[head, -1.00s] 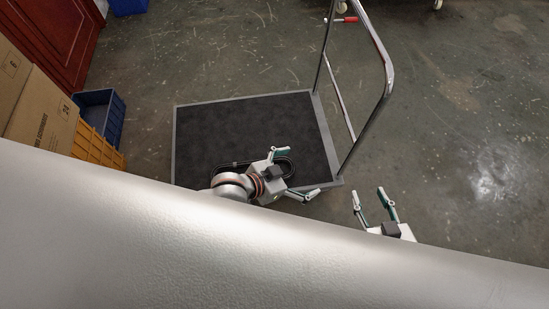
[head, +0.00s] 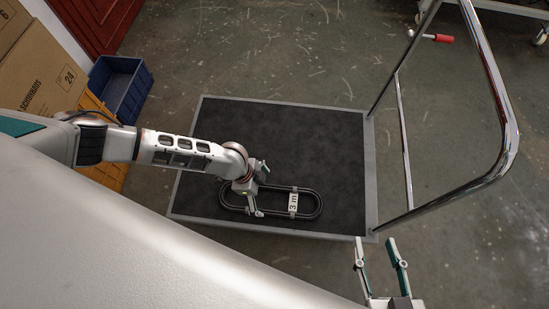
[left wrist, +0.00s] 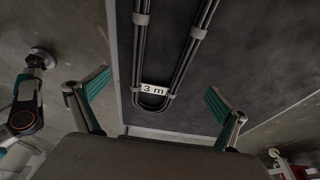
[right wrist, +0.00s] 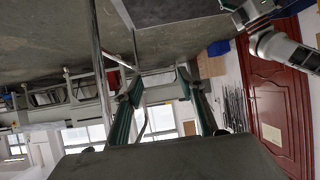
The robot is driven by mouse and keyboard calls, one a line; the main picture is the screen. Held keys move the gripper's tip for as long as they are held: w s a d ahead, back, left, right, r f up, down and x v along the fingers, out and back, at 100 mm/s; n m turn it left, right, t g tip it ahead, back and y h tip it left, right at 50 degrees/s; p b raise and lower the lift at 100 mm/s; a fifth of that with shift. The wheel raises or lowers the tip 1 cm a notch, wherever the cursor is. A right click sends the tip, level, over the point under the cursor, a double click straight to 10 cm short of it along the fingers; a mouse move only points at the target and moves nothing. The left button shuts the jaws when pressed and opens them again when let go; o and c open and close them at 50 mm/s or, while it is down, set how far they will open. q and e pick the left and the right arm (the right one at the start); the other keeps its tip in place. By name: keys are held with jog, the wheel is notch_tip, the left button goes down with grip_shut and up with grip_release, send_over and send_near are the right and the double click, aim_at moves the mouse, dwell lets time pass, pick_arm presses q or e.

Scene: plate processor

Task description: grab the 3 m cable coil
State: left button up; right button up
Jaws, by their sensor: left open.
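The 3 m cable coil (head: 293,203) is a black oblong loop with a white "3 m" label, lying flat on the dark cart platform (head: 373,180) near its front edge. My left gripper (head: 262,190) is open and over the left half of the coil, hiding part of it. In the left wrist view the coil (left wrist: 153,88) runs between and beyond the spread fingers of that gripper (left wrist: 157,95), apart from both, with its labelled end closest. My right gripper (head: 376,247) is open and empty, in front of the platform's right corner; its spread fingers also show in the right wrist view (right wrist: 158,84).
The cart's metal handle (head: 505,120) rises at the right. A blue crate (head: 122,88), a yellow crate (head: 108,174) and cardboard boxes (head: 40,75) stand to the left. The rest of the platform is clear.

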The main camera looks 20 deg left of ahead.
aim_at(271, 200)
pick_arm(q)
jog(key=shift+s+b+x, duration=0.25)
jog(key=shift+b+x, duration=0.1)
jog(key=shift+x, duration=0.75)
jog(key=shift+w+f, duration=0.15)
jog(key=shift+f, duration=0.4)
jog(key=b+x, duration=0.2)
jog(key=x, duration=0.2)
jog(key=shift+s+f+b, duration=0.25)
jog(key=shift+f+b, duration=0.1)
jog(key=shift+b, duration=0.05)
jog(key=shift+w, duration=0.2)
jog(key=shift+w+r, duration=0.2)
jog(key=c, duration=1.4)
pick_arm(e)
jog(key=a, duration=0.1)
jog(key=a+m, duration=0.2)
jog(key=shift+a+r+t+y, duration=0.2)
jog(key=shift+r+t+y, duration=0.1)
jog(key=shift+r+y, duration=0.1)
